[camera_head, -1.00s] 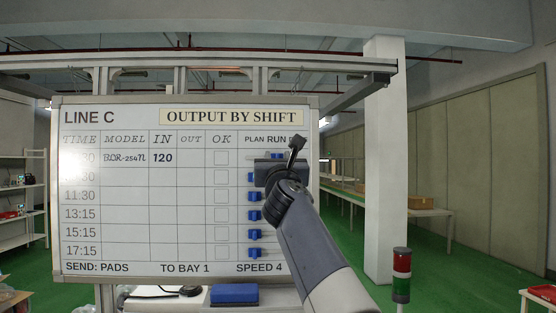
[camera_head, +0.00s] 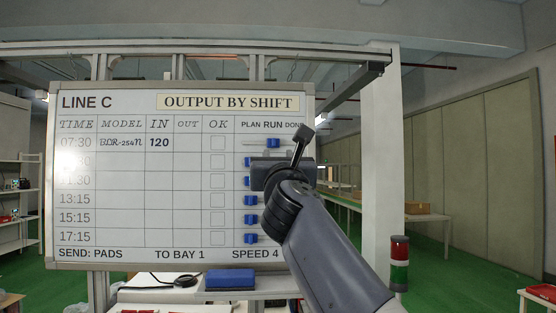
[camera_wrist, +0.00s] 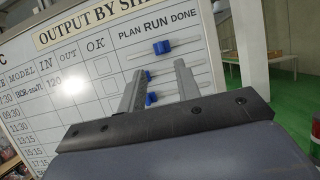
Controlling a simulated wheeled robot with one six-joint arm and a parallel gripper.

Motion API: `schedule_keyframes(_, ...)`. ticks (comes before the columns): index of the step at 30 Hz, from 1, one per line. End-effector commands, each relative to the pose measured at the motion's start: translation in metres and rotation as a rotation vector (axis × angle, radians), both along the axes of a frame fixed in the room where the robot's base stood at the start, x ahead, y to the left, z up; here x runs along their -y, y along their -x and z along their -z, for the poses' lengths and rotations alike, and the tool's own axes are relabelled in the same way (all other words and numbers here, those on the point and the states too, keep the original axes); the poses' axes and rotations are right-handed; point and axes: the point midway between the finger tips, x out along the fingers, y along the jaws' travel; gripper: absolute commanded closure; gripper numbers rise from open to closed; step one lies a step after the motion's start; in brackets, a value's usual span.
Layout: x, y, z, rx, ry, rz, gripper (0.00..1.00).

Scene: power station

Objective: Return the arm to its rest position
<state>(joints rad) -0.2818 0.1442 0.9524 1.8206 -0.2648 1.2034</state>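My arm reaches up from the bottom right in the head view, its end in front of the right part of the whiteboard (camera_head: 130,212). My gripper shows in the wrist view (camera_wrist: 160,68) with its two grey fingers apart and nothing held between them. In the head view the dark gripper body hides the fingers' grip area and part of the slider column. The top row's blue slider (camera_head: 273,143) sits under RUN, above the gripper body. It also shows in the wrist view (camera_wrist: 162,47), beyond the fingertips.
Several lower blue sliders, such as one at the 13:15 row (camera_head: 250,201), sit at the left of their tracks. A blue eraser (camera_head: 230,279) lies below the board. A red and green signal light (camera_head: 399,265) stands at right, by a white pillar (camera_head: 384,130).

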Motion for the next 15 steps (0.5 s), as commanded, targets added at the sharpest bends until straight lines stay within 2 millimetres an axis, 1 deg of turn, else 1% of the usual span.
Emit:
schedule_keyframes(8,0.000,-0.003,-0.002,-0.001,0.000,0.000,0.68)
schedule_keyframes(11,0.000,-0.011,-0.006,-0.002,0.000,0.001,0.68)
schedule_keyframes(15,-0.001,-0.029,-0.015,-0.002,0.000,0.000,0.68)
